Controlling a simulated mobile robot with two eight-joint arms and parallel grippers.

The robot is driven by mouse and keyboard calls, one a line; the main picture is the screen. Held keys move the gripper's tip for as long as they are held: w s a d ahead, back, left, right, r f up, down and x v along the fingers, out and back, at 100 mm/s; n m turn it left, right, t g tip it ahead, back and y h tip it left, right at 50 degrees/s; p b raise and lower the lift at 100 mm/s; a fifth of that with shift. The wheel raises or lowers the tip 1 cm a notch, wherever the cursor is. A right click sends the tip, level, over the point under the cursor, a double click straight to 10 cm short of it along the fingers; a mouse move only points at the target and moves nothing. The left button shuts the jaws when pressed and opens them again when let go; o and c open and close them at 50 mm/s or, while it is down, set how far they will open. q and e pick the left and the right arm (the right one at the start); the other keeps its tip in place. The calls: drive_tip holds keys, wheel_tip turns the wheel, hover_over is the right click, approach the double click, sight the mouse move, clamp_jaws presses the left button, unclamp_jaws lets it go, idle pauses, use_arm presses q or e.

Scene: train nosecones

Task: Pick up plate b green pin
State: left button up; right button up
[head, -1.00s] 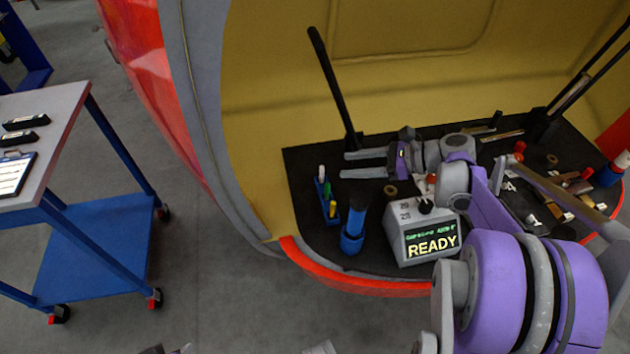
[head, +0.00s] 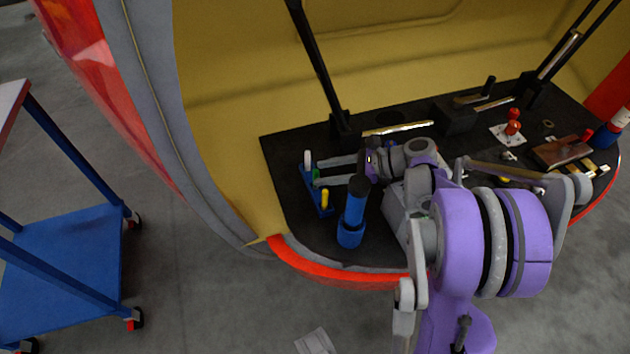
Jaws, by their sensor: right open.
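The blue pin plate (head: 326,209) lies on the dark deck at its left end. It carries a white pin (head: 308,159), a green pin (head: 316,174) and a yellow pin (head: 325,198) in a row. The green pin is the middle one and is partly hidden by my right gripper. My right gripper (head: 318,171) is open and comes from the right, its two fingertips at the plate, one on each side of the green pin as seen here. I cannot tell whether they touch it. My left gripper is not in view.
A blue cylinder with a black top (head: 354,215) stands just right of the plate, close below my right gripper. A grey display box (head: 396,215) is mostly hidden behind my arm. A black lever (head: 318,70) rises behind the plate. A blue cart (head: 66,268) stands left.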

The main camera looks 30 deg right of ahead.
drive_tip(key=b, duration=0.2)
hover_over(305, 190)
wheel_tip(305, 190, down, 2)
drive_tip(key=shift+f, duration=0.15)
clamp_jaws()
